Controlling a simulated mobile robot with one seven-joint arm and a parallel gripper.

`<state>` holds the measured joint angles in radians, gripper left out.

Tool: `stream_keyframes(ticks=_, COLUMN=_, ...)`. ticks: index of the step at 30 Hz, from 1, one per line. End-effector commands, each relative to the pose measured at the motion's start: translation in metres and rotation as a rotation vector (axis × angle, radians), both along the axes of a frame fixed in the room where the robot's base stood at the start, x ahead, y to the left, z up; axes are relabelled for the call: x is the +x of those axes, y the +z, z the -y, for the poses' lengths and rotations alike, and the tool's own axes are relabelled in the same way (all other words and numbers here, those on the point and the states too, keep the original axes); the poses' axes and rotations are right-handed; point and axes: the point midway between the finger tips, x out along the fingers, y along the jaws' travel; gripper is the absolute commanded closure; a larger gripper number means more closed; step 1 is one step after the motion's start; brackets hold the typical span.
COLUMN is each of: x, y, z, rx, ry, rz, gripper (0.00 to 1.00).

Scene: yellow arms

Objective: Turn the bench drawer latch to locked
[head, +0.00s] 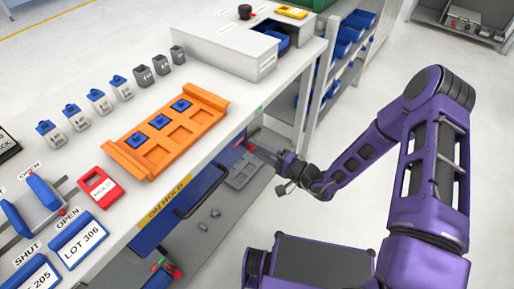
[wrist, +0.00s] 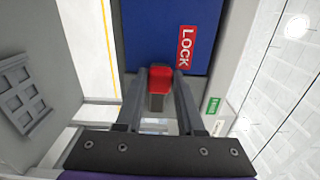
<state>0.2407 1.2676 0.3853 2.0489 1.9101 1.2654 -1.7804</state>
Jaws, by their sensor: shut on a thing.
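The latch's red knob (wrist: 158,71) is in the wrist view, in front of a blue panel (wrist: 150,30). A dark stem shows below the knob. A red LOCK label (wrist: 186,47) is just up and right of it, and a small green label (wrist: 213,105) is lower right. My gripper (wrist: 161,74) has one finger on each side of the knob and is shut on it. In the head view my gripper (head: 254,149) reaches the bench front from the right; its fingers partly hide the latch there. The latch's exact angle is hard to tell.
The bench top (head: 100,145) holds an orange tray (head: 128,150) with blue pieces and several small containers. Another red knob (head: 177,273) is lower left.

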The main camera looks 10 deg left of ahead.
Motion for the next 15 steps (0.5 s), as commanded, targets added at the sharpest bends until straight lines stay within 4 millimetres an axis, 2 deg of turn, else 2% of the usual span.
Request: stream_keyframes(ticks=15, x=0.0008, y=-0.0046, z=0.0014, rx=-0.028, ry=-0.003, rz=0.059, gripper=1.00)
